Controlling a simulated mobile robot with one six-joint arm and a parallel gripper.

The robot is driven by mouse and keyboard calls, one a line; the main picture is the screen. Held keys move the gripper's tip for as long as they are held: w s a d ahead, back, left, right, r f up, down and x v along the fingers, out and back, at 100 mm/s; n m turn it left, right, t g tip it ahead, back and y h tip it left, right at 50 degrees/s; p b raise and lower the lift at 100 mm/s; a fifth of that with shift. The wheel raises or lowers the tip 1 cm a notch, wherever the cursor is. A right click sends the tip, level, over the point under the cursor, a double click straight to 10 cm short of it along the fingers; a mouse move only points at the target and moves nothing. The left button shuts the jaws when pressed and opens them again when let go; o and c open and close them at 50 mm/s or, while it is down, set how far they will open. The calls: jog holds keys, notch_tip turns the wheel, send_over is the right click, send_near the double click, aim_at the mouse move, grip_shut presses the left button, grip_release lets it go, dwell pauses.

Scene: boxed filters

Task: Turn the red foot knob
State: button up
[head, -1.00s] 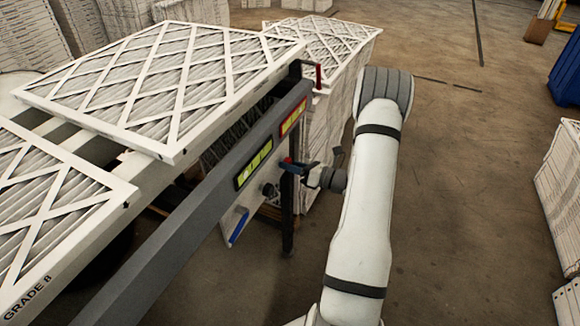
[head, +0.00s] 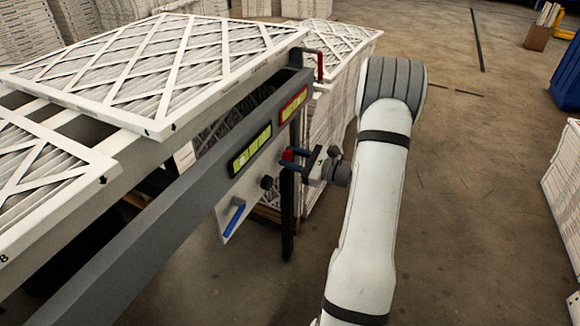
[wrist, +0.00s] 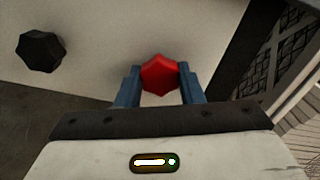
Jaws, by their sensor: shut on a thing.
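The red foot knob (wrist: 160,75) is a faceted red knob on a pale panel, seen in the middle of the wrist view. My gripper (wrist: 160,88) has its two blue fingers on either side of the knob, shut on it. In the head view the red knob (head: 288,154) shows small at the tips of my gripper (head: 293,160), beside the dark leg under the conveyor's grey side rail. The knob's far side is hidden.
A black knob (wrist: 41,51) sits left on the same panel. In the head view are a blue handle (head: 235,217), a red upright post (head: 320,66) at the rail's end, and boxed filters (head: 160,70) on the conveyor. Open floor (head: 470,200) lies to the right.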

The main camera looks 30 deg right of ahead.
jog(key=n+b, duration=0.3)
jog(key=b, duration=0.1)
jog(key=n+b, duration=0.2)
jog(key=shift+f+n, duration=0.3)
jog(key=shift+f, duration=0.05)
jog(key=n+b, duration=0.2)
jog(key=b, duration=0.1)
jog(key=shift+b, duration=0.3)
jog(key=shift+s+a+r+n+b, duration=0.1)
jog(key=shift+r+n+b, duration=0.05)
jog(key=shift+n+b, duration=1.1)
jog(key=shift+r, duration=0.1)
jog(key=o, duration=1)
jog(key=shift+r, duration=0.1)
jog(key=p+v, duration=0.1)
jog(key=v, duration=0.7)
jog(key=shift+p, duration=0.4)
